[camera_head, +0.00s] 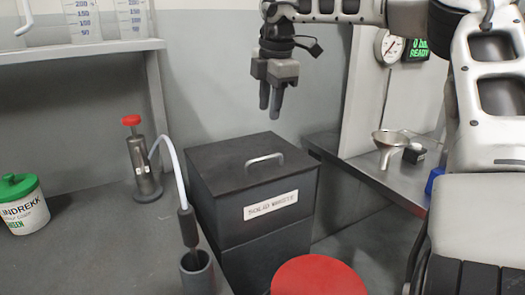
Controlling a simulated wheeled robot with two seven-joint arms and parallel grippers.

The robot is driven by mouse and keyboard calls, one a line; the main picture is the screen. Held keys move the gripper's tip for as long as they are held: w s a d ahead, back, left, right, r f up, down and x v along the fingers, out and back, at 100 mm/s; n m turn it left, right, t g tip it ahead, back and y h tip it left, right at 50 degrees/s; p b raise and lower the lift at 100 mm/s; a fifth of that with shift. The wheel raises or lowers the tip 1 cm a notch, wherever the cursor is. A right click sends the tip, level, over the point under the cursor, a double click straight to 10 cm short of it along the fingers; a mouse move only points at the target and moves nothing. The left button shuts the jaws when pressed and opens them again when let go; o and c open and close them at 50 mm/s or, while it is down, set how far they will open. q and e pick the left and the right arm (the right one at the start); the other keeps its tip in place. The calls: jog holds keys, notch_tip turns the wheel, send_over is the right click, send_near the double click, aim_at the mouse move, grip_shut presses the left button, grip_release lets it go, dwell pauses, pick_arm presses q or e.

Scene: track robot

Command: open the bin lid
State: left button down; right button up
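The black bin (222,212) stands on the floor between the left counter and the right bench. It has a "SOLID WASTE" label on its front. Its dark flat lid (225,158) is down and shut, with a light metal bar handle (265,158) on top. My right gripper (271,112) hangs above the lid, fingers pointing down, clear of the handle. Its two fingers are apart with a narrow gap, and nothing is between them. My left gripper is not in view.
A grey counter (95,245) on the left holds a green-lidded tub (25,205), a red-topped pump bottle (143,170) and a grey cup (197,270) with a hose. A red round seat (318,278) stands in front of the bin. A metal funnel (388,145) is on the right bench.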

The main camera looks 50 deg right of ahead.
aim_at(264, 159)
jog(key=f, duration=0.4)
jog(key=w+f, duration=0.1)
jog(key=f, duration=0.3)
jog(key=w+f, duration=0.1)
jog(key=f, duration=0.3)
jog(key=shift+w+d+f, duration=0.2)
jog(key=shift+d+f, duration=0.15)
jog(key=shift+d, duration=0.05)
grip_shut()
